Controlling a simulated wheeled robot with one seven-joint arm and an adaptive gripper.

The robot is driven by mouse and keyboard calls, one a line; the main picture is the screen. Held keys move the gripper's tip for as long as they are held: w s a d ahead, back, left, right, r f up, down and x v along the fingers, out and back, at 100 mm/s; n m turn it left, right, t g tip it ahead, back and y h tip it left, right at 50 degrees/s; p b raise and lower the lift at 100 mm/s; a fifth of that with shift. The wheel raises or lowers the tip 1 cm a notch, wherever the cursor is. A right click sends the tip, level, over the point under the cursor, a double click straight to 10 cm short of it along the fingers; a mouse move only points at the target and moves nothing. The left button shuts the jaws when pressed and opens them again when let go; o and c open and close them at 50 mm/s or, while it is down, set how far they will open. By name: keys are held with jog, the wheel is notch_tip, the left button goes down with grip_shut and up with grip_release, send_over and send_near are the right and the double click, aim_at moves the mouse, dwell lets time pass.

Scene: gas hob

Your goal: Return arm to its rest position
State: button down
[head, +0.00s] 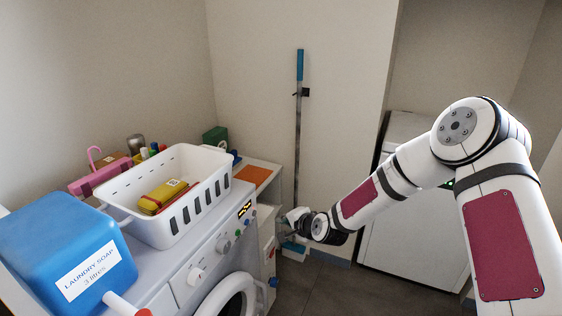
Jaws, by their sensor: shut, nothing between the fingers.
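My arm reaches in from the right side of the head view, bent at a high elbow, with its forearm sloping down to the left. My gripper (288,222) is at the end of it, just right of the washing machine's (192,258) front corner. It is shut, with no object held. The fingertips are small and partly merge with the white cabinet (268,252) behind, so I cannot tell whether they touch it.
A blue laundry soap container (62,240) and a white basket (195,163) holding a yellow packet (160,200) stand on the washing machine. A blue-handled pole (299,130) leans at the back wall. A white appliance (415,235) stands behind my arm. Dark floor (320,290) below is clear.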

jog(key=s+d+r+n+g+h+p, duration=0.1)
jog(key=s+d+r+n+h+p, duration=0.15)
jog(key=s+d+r, duration=0.6)
jog(key=s+d+r+n+g+h+p, duration=0.1)
jog(key=s+d+r+n+h+p, duration=0.3)
jog(key=r, duration=0.7)
jog(key=s+d+r+n+g+y+b, duration=0.1)
jog(key=s+d+r, duration=0.4)
jog(key=s+r, duration=0.35)
jog(key=s+d+r+p, duration=0.1)
jog(key=s+d+r, duration=0.1)
jog(key=s, duration=0.7)
jog(key=s+d+r+n+g+h+p, duration=0.1)
jog(key=s+d+r+p, duration=0.1)
jog(key=s+r, duration=0.3)
jog(key=s+d+r+n+g+p, duration=0.1)
jog(key=s+d+r, duration=0.2)
jog(key=s, duration=1)
jog(key=shift+r+p, duration=0.4)
jog(key=shift+r, duration=0.15)
jog(key=shift+s, duration=0.1)
